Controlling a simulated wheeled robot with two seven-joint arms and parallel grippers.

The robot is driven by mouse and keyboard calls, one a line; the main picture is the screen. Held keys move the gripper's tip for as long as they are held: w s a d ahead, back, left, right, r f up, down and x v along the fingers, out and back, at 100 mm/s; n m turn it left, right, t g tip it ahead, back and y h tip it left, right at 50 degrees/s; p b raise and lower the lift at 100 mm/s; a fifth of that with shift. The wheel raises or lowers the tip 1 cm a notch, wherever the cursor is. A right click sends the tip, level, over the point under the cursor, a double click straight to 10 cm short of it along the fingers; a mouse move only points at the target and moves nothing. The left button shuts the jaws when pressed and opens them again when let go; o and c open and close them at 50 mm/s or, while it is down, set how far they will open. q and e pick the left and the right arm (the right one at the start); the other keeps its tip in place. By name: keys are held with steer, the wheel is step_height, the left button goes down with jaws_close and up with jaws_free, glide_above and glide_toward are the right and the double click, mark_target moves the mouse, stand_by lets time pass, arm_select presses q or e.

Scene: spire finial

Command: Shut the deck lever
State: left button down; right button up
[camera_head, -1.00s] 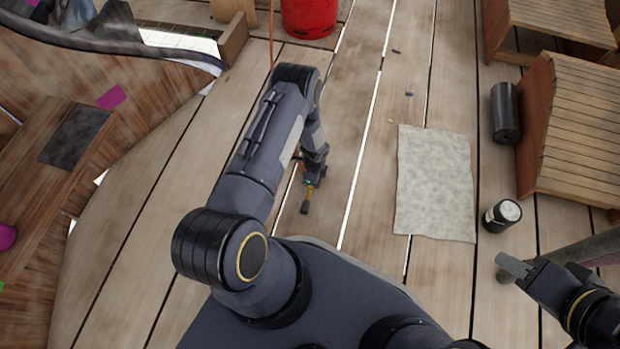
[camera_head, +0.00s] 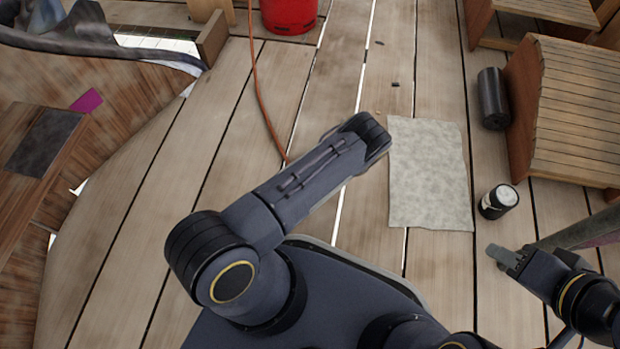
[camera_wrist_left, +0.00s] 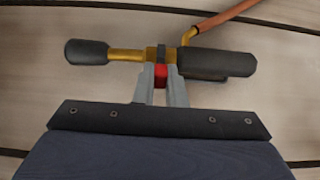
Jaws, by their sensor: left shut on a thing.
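In the left wrist view my left gripper (camera_wrist_left: 160,88) is shut on a torch-like tool (camera_wrist_left: 215,64), at a small red part between the fingertips. The tool has a brass tube, a black rounded end at left and a thick dark body at right. An orange hose (camera_wrist_left: 235,12) joins it. In the head view my left forearm hides this gripper and the tool. My right gripper (camera_head: 504,256) is at the lower right, over the planks; I cannot tell how far apart its fingers are. I cannot make out a separate deck lever.
The hose (camera_head: 262,95) runs over the plank deck near a red canister (camera_head: 288,14). A grey mat (camera_head: 430,175), a black-and-white can (camera_head: 498,201), a dark roll (camera_head: 493,98) and a slatted wooden box (camera_head: 575,110) are at right. Planks at left are clear.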

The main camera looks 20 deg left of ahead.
arm_select(q)
steer(key=shift+d+f, duration=0.15)
steer(key=shift+d, duration=0.1)
steer(key=c, duration=1.7)
jaws_free()
steer(key=shift+c, duration=0.2)
steer(key=shift+o, duration=1.3)
steer(key=shift+a, duration=0.1)
steer(key=p+v, duration=0.2)
steer(key=v, duration=0.6)
steer(key=shift+p, duration=0.4)
